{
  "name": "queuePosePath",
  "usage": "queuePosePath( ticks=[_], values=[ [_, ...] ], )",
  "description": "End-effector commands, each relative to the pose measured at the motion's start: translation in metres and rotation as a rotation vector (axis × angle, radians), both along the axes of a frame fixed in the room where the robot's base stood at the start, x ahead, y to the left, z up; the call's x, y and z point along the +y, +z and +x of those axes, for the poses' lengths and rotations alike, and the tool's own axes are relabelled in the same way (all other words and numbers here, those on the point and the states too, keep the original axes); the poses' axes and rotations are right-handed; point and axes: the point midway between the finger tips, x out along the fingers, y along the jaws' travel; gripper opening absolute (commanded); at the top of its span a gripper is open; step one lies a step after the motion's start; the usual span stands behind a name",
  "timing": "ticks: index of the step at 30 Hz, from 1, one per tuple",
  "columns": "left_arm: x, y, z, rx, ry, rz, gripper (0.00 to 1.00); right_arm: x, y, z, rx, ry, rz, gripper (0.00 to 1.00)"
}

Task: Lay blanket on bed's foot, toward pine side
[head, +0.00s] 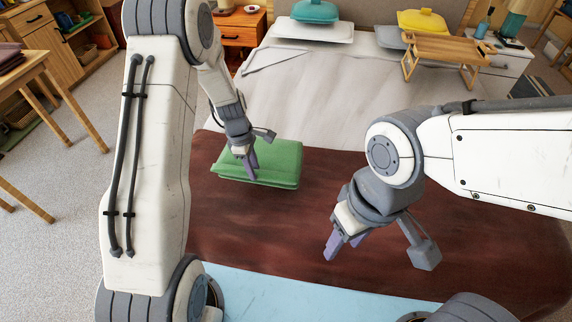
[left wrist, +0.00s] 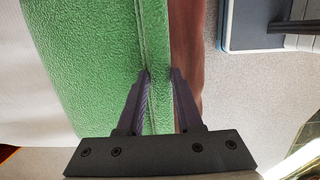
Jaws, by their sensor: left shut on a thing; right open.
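A folded green blanket (head: 275,165) lies on the left part of the dark red-brown cover across the foot half of the bed (head: 295,85). My left gripper (head: 250,168) is shut on the blanket's edge. In the left wrist view the blanket (left wrist: 95,60) fills the left side, and its edge runs between the fingers of the left gripper (left wrist: 160,85). Whether the blanket rests fully on the cover or is slightly raised, I cannot tell. My right gripper (head: 343,248) is open and empty above the middle of the cover.
An orange wooden nightstand (head: 240,30) stands left of the bed's head, a white one (head: 505,65) right. A wooden bed tray (head: 440,50) and pillows are at the head. A wooden table (head: 45,75) stands left. A light blue surface (head: 300,292) lies in front.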

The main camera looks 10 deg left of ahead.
Motion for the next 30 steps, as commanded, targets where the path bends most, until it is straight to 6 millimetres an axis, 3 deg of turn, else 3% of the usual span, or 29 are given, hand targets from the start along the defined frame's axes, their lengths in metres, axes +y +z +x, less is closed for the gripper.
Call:
queuePosePath(
  ticks=[9,15,23,30],
  values=[
    [-0.010,-0.038,0.064,-0.003,-0.003,0.000,0.00,0.000,0.007,0.000,0.000,0.000,0.000,0.50],
    [-0.014,-0.055,0.093,-0.005,-0.003,0.001,0.00,0.000,0.009,0.000,0.000,0.000,0.000,0.50],
    [-0.016,-0.065,0.105,-0.002,-0.002,0.000,0.00,0.000,0.010,0.000,0.000,0.000,0.000,0.50],
    [-0.016,-0.096,0.104,-0.002,-0.003,0.001,0.00,0.000,0.015,0.000,0.000,0.000,0.000,0.50]
  ],
)
